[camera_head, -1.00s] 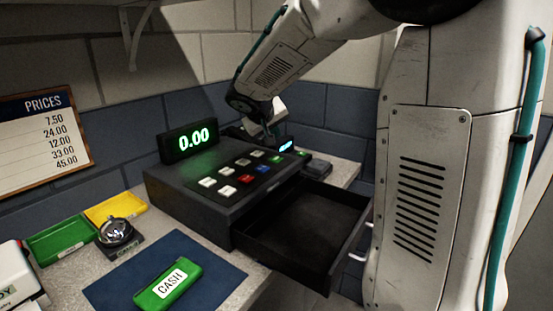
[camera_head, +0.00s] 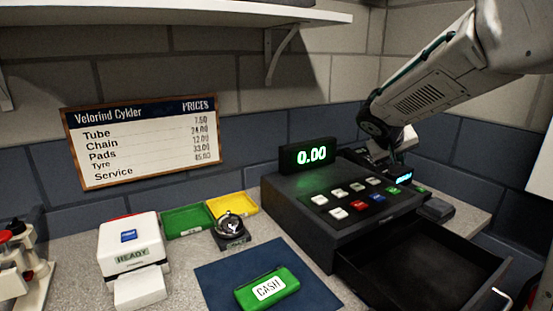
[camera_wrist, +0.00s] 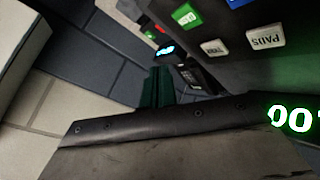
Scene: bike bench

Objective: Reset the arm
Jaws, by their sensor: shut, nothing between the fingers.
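My arm reaches in from the upper right in the head view and bends down at the back right of the cash register (camera_head: 300,205). My gripper (camera_head: 397,158) points down there, close to the small lit card terminal (camera_head: 404,181); its fingertips are small and partly hidden. In the wrist view the teal fingers (camera_wrist: 157,86) are together with nothing held. The wrist view also shows the register keys (camera_wrist: 265,37), the terminal's lit screen (camera_wrist: 166,49) and part of the green digits (camera_wrist: 294,118).
The register drawer (camera_head: 497,277) stands open and looks empty. A green CASH pouch (camera_head: 267,288) lies on a blue mat (camera_head: 215,282). A bell (camera_head: 231,228), green tray (camera_head: 188,220), yellow tray (camera_head: 244,203) and white READY device (camera_head: 129,245) stand left. A shelf (camera_head: 190,14) hangs above.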

